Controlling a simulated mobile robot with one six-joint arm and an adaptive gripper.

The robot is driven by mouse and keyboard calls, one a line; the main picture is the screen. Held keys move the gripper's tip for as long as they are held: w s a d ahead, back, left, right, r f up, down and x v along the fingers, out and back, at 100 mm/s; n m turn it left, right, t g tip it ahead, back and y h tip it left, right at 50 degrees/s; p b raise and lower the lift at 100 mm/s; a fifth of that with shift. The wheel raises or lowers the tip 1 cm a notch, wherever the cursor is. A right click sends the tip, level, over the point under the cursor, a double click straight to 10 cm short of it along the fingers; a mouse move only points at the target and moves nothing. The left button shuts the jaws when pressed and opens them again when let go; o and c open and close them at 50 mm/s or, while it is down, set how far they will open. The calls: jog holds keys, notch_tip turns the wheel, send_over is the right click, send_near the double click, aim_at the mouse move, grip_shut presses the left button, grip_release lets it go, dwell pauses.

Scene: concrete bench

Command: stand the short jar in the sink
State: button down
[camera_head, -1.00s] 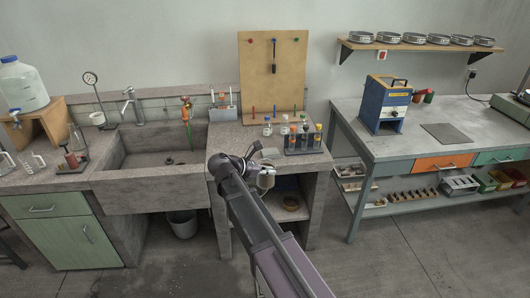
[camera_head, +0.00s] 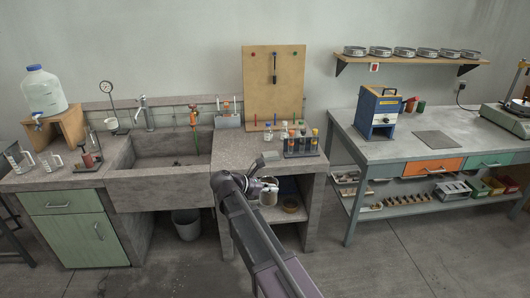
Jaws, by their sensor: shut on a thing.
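My gripper (camera_head: 268,186) is in front of the worktop section right of the sink, over the open shelf bay in the picture. It is small and partly hidden by my wrist. It is shut on a pale grey rounded thing (camera_head: 268,197), which looks like the short jar, though its outline and tilt are hard to make out. The sink (camera_head: 150,192) is a wide concrete trough left of my gripper. Its basin looks empty, and part of its floor is hidden by the front wall.
A rack of capped tubes (camera_head: 301,146) and small bottles (camera_head: 268,131) stand on the worktop behind my gripper.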

jog(key=shift+s+a, duration=0.1)
jog(key=shift+a, duration=0.15)
dwell(0.4)
